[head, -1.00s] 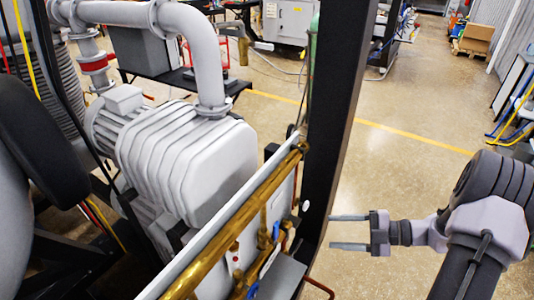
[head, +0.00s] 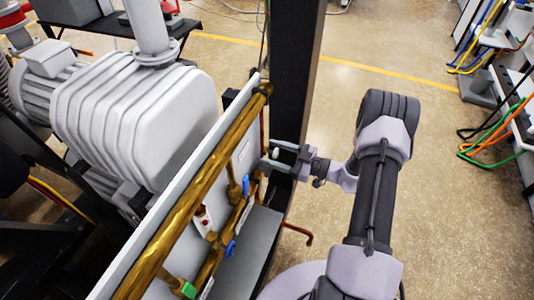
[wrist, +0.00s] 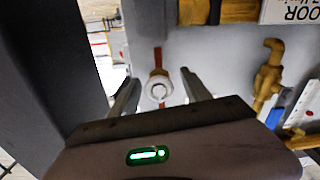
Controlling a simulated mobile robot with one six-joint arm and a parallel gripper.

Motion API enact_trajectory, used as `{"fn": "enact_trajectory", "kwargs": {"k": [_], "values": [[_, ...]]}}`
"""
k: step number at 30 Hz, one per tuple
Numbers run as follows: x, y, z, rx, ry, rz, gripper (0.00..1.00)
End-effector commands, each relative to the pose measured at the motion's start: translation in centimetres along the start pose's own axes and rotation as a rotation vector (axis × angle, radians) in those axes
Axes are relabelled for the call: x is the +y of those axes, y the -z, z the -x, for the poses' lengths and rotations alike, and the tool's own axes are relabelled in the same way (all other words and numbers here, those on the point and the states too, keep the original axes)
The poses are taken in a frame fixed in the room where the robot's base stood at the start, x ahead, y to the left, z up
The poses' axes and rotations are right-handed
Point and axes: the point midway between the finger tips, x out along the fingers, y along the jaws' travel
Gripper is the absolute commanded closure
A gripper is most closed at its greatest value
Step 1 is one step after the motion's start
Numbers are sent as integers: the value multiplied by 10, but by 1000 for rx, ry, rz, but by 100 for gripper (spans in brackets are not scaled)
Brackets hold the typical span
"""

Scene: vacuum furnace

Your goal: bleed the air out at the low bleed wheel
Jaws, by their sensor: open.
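A small white round wheel (wrist: 158,89) on a brass fitting stands out from the pale panel (wrist: 225,60); it looks like the low bleed wheel. A red-brown pipe runs behind it. In the wrist view my gripper (wrist: 160,78) is open, with one finger on each side of the wheel and visible gaps between. In the head view my gripper (head: 269,153) reaches from the right to the panel's edge, beside the dark post. The wheel shows there as a small white spot (head: 276,153) by the fingers. I cannot tell whether the fingers touch anything.
A dark post (head: 296,70) stands close to my gripper. A thick brass pipe (head: 190,195) runs along the panel top, with blue-handled valves (head: 230,249) below. A brass elbow fitting (wrist: 268,72) is right of the wheel.

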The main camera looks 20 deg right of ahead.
Motion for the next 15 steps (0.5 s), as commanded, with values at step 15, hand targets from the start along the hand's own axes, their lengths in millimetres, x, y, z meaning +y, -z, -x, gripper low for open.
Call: {"fn": "enact_trajectory", "kwargs": {"k": [15], "values": [[0, 0, -23, 0, 0, 1, 50]]}}
